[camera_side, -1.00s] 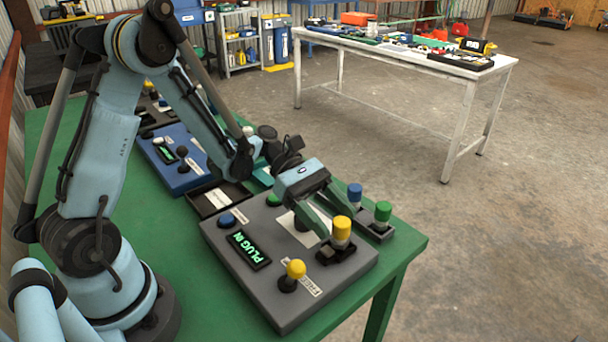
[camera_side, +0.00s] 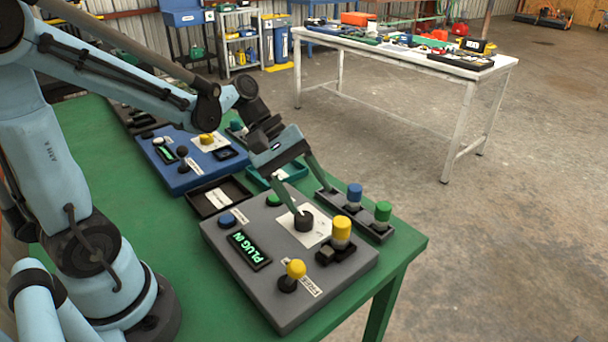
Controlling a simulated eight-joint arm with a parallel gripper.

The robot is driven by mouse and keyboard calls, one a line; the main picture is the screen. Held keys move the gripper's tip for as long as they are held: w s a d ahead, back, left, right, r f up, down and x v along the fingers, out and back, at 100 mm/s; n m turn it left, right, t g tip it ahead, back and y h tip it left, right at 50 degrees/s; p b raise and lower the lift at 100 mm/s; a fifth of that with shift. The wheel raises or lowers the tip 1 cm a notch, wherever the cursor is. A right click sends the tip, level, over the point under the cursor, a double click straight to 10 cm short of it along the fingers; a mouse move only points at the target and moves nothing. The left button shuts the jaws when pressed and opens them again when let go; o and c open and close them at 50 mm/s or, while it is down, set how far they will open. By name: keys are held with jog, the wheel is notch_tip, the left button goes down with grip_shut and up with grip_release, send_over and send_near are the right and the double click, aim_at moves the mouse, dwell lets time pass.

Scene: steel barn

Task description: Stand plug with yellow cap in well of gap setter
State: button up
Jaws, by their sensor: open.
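The gap setter (camera_side: 222,262) is a grey box on the green table with a lit display reading "PLUG IN". The plug with yellow cap (camera_side: 341,232) stands upright in the black block (camera_side: 336,254) at the box's right corner; its lower end is hidden in the block. My gripper (camera_side: 314,201) is open and empty, behind and left of the plug and apart from it. One finger comes down by the dark round piece (camera_side: 304,220) on the box's white plate; I cannot tell whether they touch.
A yellow-knobbed lever (camera_side: 293,274) rises from the box's front. A dark rack (camera_side: 374,232) with blue-capped and green-capped plugs stands behind the yellow plug. A blue device (camera_side: 185,170), a black tray (camera_side: 219,197) and a teal tray (camera_side: 275,172) lie farther left.

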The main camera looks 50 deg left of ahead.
jog(key=s+a+r+m+t+y, duration=0.2)
jog(key=s+a+m+t+y, duration=0.2)
jog(key=m+y, duration=0.3)
jog(key=m, duration=0.5)
jog(key=shift+s+r+m+t, duration=0.2)
jog(key=shift+m+t, duration=0.1)
